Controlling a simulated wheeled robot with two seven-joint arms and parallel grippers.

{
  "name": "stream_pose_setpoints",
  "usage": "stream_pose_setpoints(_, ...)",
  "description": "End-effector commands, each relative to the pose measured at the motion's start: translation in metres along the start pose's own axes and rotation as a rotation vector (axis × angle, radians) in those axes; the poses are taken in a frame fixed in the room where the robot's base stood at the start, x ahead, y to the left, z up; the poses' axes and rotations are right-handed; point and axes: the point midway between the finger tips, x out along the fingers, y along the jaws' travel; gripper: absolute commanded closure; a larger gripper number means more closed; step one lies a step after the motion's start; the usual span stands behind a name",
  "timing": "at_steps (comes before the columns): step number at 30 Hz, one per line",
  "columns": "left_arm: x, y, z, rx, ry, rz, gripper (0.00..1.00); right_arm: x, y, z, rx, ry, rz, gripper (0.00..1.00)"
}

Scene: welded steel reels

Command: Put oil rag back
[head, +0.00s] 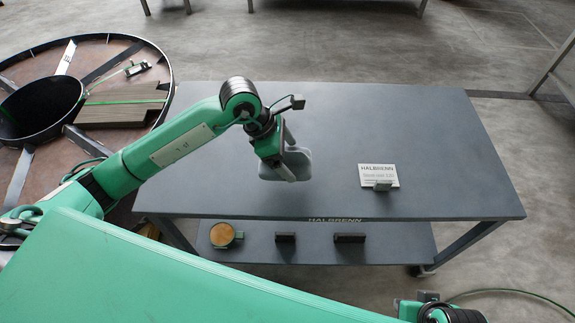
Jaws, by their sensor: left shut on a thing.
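My left gripper (283,155) hangs over the middle-left of the dark grey table top (420,130). It is shut on a light grey, soft-edged thing, which looks like the oil rag (292,168). The rag is partly hidden by the gripper, and I cannot tell whether it touches the table. Part of my right arm shows at the bottom right edge, but its fingers are not in view.
A small HALBRENN sign (379,175) stands on the table's right part. The lower shelf (310,248) holds a round orange-topped tin (222,235) and two dark blocks (349,238). A large steel reel (150,50) stands at left. Most of the table top is clear.

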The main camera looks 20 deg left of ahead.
Motion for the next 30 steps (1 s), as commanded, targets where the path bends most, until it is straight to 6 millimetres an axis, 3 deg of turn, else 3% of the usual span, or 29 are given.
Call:
stream_pose_setpoints(11,0.038,-0.001,-0.021,0.000,0.001,-0.002,0.35,-0.003,-0.001,-0.002,-0.002,0.018,-0.002,0.64)
stream_pose_setpoints(24,0.042,0.000,-0.022,0.001,0.000,0.000,0.35,-0.001,-0.004,-0.003,-0.005,0.040,-0.011,0.64)
stream_pose_setpoints(25,0.041,0.000,-0.022,0.001,0.000,0.000,0.04,-0.001,-0.005,-0.004,-0.006,0.045,-0.012,0.64)
stream_pose_setpoints(26,0.041,0.000,-0.022,0.001,0.000,0.000,0.00,-0.001,-0.005,-0.004,-0.006,0.047,-0.013,0.64)
stream_pose_setpoints(30,0.041,0.000,-0.022,0.001,0.000,0.000,0.00,-0.001,-0.005,-0.004,-0.007,0.048,-0.012,0.64)
